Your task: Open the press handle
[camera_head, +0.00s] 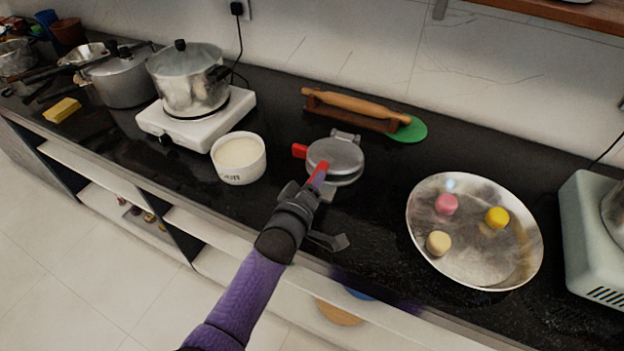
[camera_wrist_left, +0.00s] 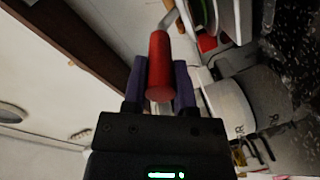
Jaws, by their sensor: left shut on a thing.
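The press (camera_head: 336,157) is a round silver metal press on the black counter. Its plates look closed together. My left gripper (camera_head: 316,180) is at the press's front edge. In the left wrist view, my left gripper (camera_wrist_left: 158,90) has its purple fingers on both sides of a red handle (camera_wrist_left: 159,62) and is shut on it. The handle's lower end is toward the camera. My right gripper is not in view.
A white bowl (camera_head: 239,158) stands left of the press, with a pot (camera_head: 187,80) on a white burner (camera_head: 158,124) behind it. A wide metal pan (camera_head: 470,262) with colored balls is at right. A rolling pin (camera_head: 355,106) lies behind. The counter between press and pan is clear.

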